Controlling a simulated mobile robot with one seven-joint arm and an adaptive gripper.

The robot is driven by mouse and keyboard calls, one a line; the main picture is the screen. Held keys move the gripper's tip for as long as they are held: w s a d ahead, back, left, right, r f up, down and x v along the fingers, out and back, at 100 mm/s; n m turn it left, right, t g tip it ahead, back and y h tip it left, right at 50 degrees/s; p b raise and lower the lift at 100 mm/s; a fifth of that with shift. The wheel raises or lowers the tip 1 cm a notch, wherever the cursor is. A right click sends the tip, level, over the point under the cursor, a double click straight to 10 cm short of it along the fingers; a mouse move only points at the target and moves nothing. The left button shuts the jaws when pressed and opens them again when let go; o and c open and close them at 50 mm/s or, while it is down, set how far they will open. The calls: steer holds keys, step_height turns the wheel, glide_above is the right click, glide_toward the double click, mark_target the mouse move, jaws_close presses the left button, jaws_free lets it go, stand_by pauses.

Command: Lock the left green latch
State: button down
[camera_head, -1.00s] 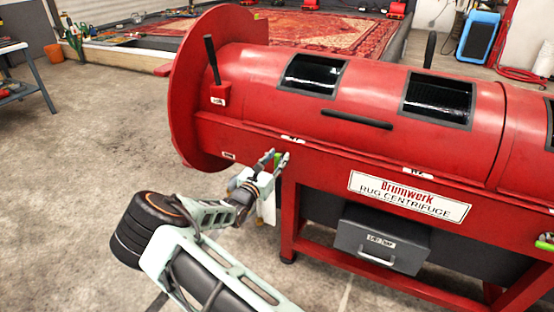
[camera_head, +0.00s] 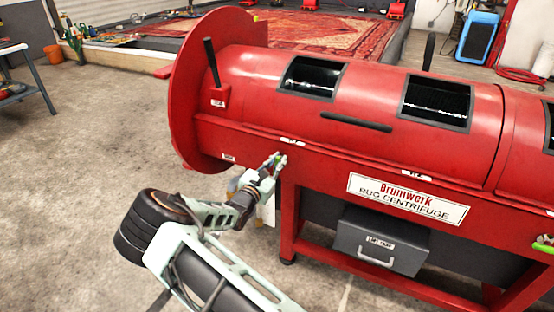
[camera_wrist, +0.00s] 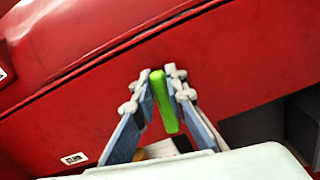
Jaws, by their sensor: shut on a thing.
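The left green latch (camera_wrist: 163,102) is a slim green handle on the front of the red rug centrifuge (camera_head: 330,145). In the wrist view it stands between the two fingers of my gripper (camera_wrist: 160,82), tilted slightly. My gripper (camera_head: 275,160) is shut on it, at the front below the drum, near the left leg. In the head view the fingers hide most of the latch. Another green latch (camera_head: 543,247) shows at the right edge of the head view.
A grey lint drawer (camera_head: 375,245) sits under the centrifuge, right of my gripper. A round red end flange (camera_head: 195,95) stands at its left. A blue-grey workbench (camera_head: 30,80) is at the far left. The concrete floor (camera_head: 75,190) at left is clear.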

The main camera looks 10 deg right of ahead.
steer(key=m, duration=0.2)
steer(key=m+p, duration=0.1)
steer(key=shift+s+d+f+m, duration=0.1)
steer(key=shift+s+d+m, duration=0.2)
steer(key=shift+m, duration=0.1)
steer(key=m, duration=0.2)
steer(key=f+m, duration=0.1)
steer(key=m, duration=0.2)
steer(key=d+m, duration=0.1)
steer(key=m, duration=0.2)
steer(key=shift+s+f, duration=0.3)
steer(key=shift+f+m+b, duration=0.2)
steer(key=shift+m+b, duration=0.1)
steer(key=shift+m, duration=0.7)
steer(key=shift+f+m+b, duration=0.2)
steer(key=shift+m+b, duration=0.05)
steer(key=shift+m, duration=0.75)
steer(key=c, duration=1.9)
jaws_free()
steer(key=shift+c, duration=0.2)
steer(key=shift+s, duration=0.1)
steer(key=v, duration=1.2)
